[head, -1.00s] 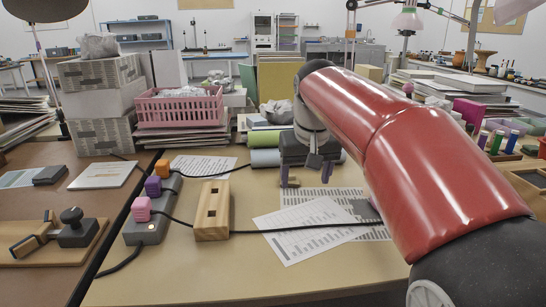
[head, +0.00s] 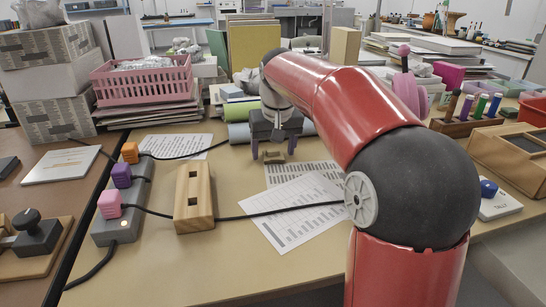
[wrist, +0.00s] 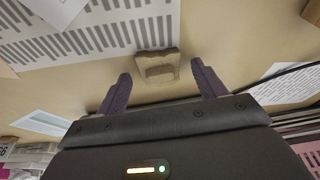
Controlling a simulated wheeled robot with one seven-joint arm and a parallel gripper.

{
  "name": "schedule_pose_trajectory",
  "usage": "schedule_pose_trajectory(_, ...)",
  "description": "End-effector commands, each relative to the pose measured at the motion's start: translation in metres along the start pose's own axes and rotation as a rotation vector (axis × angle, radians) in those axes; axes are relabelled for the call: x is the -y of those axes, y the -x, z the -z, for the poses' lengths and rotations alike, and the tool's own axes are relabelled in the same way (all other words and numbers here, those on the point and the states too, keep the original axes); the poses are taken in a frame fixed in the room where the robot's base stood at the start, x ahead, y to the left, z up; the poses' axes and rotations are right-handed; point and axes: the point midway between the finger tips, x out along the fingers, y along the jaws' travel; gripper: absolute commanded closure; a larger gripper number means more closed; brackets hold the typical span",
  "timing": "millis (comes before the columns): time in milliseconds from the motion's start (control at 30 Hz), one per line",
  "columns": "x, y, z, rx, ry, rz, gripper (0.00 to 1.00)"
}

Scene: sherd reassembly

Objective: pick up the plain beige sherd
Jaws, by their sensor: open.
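The plain beige sherd (head: 274,157) is a small piece on the tan table, at the edge of a printed sheet in the head view. In the wrist view the sherd (wrist: 158,66) shows a stepped upper side and lies between and just beyond the fingertips. My gripper (head: 274,149) is open, pointing down over the sherd with one dark purple finger on each side. The wrist view shows the same gripper (wrist: 161,73) with a gap on both sides of the sherd. Whether the fingertips reach down to the table I cannot tell.
Printed sheets (head: 293,212) lie in front of the sherd. A wooden block with slots (head: 194,198) and a black cable are to the left. Rolls (head: 238,133) lie just behind my gripper. A pink basket (head: 143,81) stands at the back left.

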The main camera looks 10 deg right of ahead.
Motion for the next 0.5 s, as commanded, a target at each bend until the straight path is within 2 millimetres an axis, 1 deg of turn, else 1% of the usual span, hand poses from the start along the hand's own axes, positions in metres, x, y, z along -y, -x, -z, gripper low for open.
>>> schedule_pose_trajectory(200, -0.0002, -0.0013, -0.0001, 0.0, 0.0, 0.0, 0.3)
schedule_pose_trajectory(267, -0.0002, -0.0012, -0.0001, 0.0, 0.0, 0.0, 0.37)
schedule_pose_trajectory(500, -0.0002, -0.0011, -0.0001, 0.0, 0.0, 0.0, 0.68)
